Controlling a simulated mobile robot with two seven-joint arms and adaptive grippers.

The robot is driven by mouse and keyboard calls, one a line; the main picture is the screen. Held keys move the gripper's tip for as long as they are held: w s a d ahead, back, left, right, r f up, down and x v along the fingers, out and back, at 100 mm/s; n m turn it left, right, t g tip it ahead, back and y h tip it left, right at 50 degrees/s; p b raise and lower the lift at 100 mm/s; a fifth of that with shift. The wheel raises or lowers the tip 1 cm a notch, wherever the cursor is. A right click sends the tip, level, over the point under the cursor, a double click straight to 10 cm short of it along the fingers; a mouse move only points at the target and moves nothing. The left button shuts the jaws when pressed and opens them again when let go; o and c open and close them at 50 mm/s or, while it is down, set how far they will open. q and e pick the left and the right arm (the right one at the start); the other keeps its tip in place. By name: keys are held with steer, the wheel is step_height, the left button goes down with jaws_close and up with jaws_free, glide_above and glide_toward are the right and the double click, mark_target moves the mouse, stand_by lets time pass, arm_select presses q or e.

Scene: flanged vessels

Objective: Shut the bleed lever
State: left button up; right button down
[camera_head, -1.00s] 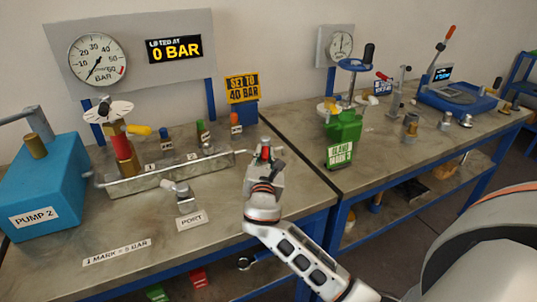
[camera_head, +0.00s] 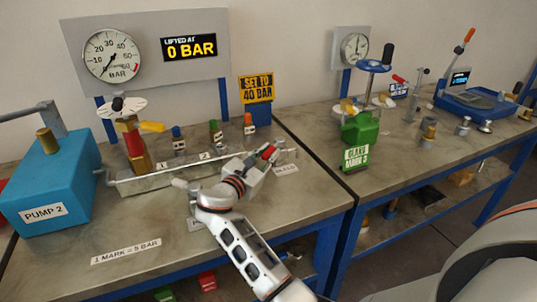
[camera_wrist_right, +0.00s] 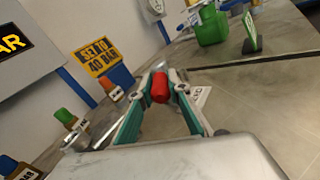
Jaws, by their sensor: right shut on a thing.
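The bleed lever's red grip (camera_head: 268,153) is at the right end of the metal manifold on the near bench. It also shows as a red rounded end (camera_wrist_right: 160,87) between the fingertips in the right wrist view. A white label (camera_head: 286,169), partly readable, lies just right of the lever. The lever's pivot and lower part are hidden by my gripper. My left gripper is not in view.
The blue pump 2 (camera_head: 45,185) stands left. The gauge (camera_head: 112,56) needle is near zero; the display (camera_head: 190,47) reads 0 bar. A green vessel (camera_head: 361,128) stands on the right bench.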

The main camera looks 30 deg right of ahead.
mark_target(268, 150)
steer(key=c, duration=1.9)
jaws_free()
step_height(268, 150, up, 10)
steer(key=shift+r, duration=0.1)
